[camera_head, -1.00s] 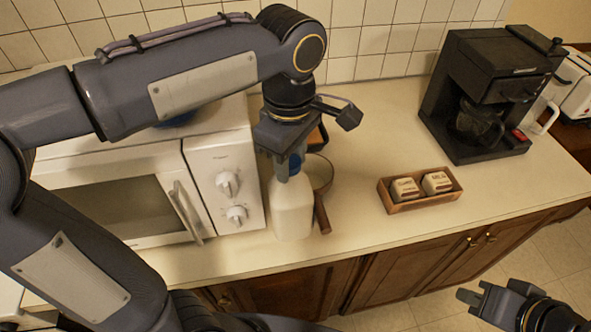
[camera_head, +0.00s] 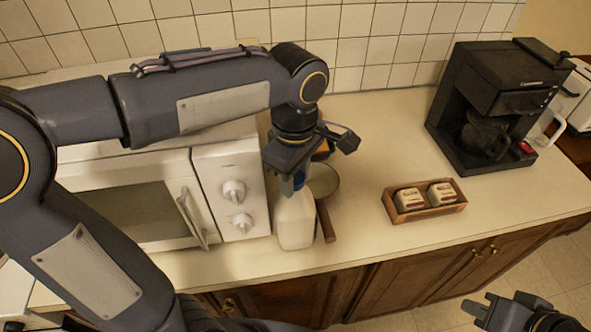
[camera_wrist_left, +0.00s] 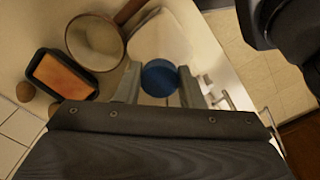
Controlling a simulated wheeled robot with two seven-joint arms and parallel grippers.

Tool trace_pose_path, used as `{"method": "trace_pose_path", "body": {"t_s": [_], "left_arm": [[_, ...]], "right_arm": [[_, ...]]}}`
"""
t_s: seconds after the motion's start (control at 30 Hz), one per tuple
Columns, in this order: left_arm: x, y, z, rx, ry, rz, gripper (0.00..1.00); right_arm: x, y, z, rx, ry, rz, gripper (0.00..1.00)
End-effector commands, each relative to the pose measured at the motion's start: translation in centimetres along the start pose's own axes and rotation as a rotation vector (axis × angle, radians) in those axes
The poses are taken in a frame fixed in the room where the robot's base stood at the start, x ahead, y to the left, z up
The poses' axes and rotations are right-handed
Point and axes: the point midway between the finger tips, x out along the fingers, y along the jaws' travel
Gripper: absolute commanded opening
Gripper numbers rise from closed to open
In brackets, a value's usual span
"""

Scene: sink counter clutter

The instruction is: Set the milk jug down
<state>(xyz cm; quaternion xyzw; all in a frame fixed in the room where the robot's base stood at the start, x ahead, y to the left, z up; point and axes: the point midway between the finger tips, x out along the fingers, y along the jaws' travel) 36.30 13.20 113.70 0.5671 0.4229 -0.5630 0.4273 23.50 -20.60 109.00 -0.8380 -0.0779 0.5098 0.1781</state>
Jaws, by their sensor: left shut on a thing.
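The milk jug (camera_head: 295,222) is a white bottle with a blue cap, upright at the counter's front edge beside the microwave. Its blue cap (camera_wrist_left: 159,78) sits between the fingers in the left wrist view. My left gripper (camera_head: 291,182) is shut on the jug at the cap from above. The jug's base appears at counter level; I cannot tell whether it touches. My right gripper (camera_head: 484,306) is empty, its fingers apart, low at the right in front of the cabinets.
A white microwave (camera_head: 225,157) stands left of the jug. A wooden-handled pan or sieve (camera_head: 325,180) lies close behind it, its handle (camera_head: 327,224) beside the jug. A wooden box with two shakers (camera_head: 428,213) and a black coffee maker (camera_head: 490,110) stand right. Counter between is clear.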

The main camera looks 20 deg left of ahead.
Motion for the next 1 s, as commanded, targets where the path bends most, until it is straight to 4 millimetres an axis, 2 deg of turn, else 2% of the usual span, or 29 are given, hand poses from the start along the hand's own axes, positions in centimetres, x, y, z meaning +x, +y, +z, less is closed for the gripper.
{"method": "trace_pose_path", "body": {"t_s": [0.23,0.27,0.4,0.77,0.87,1.0], "left_arm": [[0.2,0.1,0.0,0.0,-0.001,0.004,0.0],[0.3,0.0,0.0,0.0,0.0,-0.001,0.37],[0.3,0.0,0.0,0.0,0.0,-0.001,0.56],[-0.3,0.0,0.0,0.0,0.0,0.001,0.56],[-1.4,0.1,0.1,0.0,-0.001,0.003,0.56],[-4.3,0.1,0.1,0.0,-0.001,0.004,0.56]], "right_arm": [[0.2,0.1,0.1,0.0,0.0,0.0,0.0],[0.2,0.1,0.1,0.0,0.0,0.0,0.0],[0.1,0.1,0.1,0.0,0.0,0.0,0.0],[-0.1,-0.1,-0.1,0.0,0.0,0.0,0.0],[0.0,0.0,0.0,0.0,0.0,0.0,0.0],[-0.1,0.0,0.0,0.0,0.0,0.0,0.0]]}}
